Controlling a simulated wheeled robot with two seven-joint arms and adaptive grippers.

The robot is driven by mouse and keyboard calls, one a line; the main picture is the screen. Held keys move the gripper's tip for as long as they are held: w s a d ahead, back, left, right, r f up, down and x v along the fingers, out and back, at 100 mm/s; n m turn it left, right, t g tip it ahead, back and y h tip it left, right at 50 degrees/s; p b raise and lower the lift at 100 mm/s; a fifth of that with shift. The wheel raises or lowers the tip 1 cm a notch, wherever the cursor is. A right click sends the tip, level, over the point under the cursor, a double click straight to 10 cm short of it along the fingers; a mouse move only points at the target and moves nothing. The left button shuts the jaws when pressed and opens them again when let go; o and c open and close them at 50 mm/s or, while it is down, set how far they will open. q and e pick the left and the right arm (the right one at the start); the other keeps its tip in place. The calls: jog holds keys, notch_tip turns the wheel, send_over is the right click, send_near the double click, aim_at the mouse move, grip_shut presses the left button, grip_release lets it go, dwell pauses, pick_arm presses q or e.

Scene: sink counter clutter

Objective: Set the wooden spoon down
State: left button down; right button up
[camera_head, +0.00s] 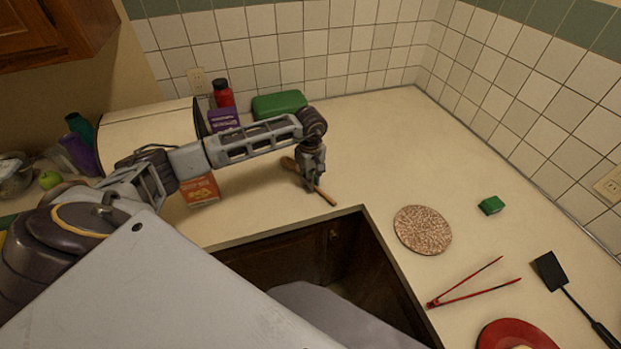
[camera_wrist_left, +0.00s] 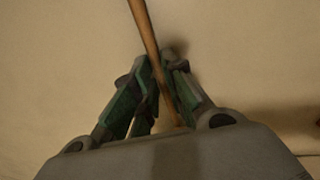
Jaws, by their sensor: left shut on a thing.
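The wooden spoon (camera_head: 326,195) is a thin brown stick with a wider end, at the counter's back middle in the head view. My left gripper (camera_head: 310,183) points down and is shut on its handle. In the left wrist view the spoon (camera_wrist_left: 145,27) runs up out of the frame from between the fingers of my left gripper (camera_wrist_left: 163,75). The spoon is at or just above the counter (camera_head: 375,140); I cannot tell whether it touches. Part of it is hidden behind the fingers. My right gripper is not in view.
An orange box (camera_head: 200,190) stands left of the gripper. A purple box (camera_head: 223,119), red bottle (camera_head: 222,93) and green container (camera_head: 279,104) stand behind the arm. A round cork-like mat (camera_head: 423,229), red tongs (camera_head: 470,285) and green block (camera_head: 491,205) lie right. The counter's open edge is in front.

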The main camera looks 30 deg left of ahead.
pick_arm(q)
jog(key=shift+f, duration=0.15)
jog(key=c, duration=1.5)
grip_release()
jog(key=shift+r, duration=0.2)
jog(key=shift+r, duration=0.35)
notch_tip(320, 180, up, 11)
jog(key=b, duration=0.2)
jog(key=shift+r+b, duration=0.15)
jog(key=shift+b, duration=0.2)
